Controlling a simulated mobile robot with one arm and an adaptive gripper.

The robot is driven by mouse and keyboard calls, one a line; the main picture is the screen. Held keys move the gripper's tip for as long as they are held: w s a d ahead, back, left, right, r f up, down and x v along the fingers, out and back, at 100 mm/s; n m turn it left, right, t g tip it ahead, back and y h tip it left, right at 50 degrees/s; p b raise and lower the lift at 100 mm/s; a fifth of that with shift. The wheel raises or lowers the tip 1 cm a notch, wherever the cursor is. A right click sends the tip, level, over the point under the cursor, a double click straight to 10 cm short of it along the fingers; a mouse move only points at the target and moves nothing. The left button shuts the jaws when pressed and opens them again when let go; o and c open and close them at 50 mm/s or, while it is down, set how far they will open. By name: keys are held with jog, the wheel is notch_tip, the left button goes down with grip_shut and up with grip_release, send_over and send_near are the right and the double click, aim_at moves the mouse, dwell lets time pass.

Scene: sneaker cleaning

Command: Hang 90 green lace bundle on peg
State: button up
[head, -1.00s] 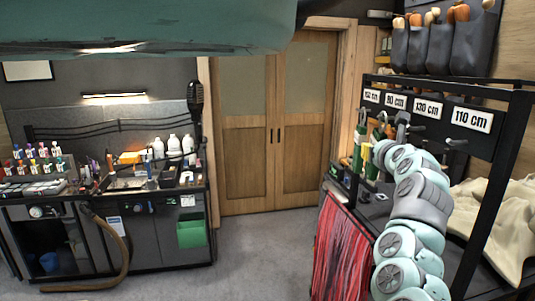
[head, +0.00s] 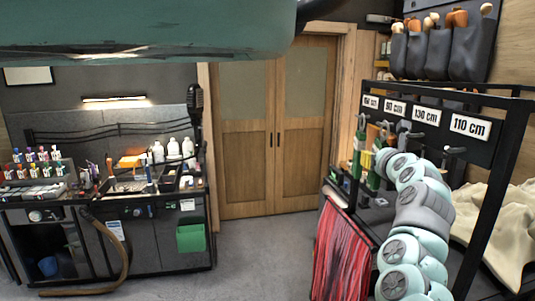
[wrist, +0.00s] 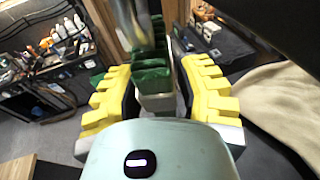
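A green lace bundle (head: 374,176) hangs near my gripper (head: 382,156), below the size labels on the black rack. Another green bundle (head: 358,152) is to its left. The 90 cm label (head: 395,107) is on the rack's top bar; its peg is partly hidden behind other items. In the wrist view, my gripper's yellow fingers (wrist: 158,88) are spread to either side of green lace (wrist: 152,79) and a grey band (wrist: 156,102). I cannot tell whether the finger pads touch it.
The 130 cm (head: 426,115) and 110 cm (head: 470,127) labels are to the right. A beige cloth (head: 500,225) lies on the right. A workbench (head: 150,245) stands at left. The floor before the door (head: 272,140) is clear.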

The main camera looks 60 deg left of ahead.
jog(key=shift+o, duration=1.4)
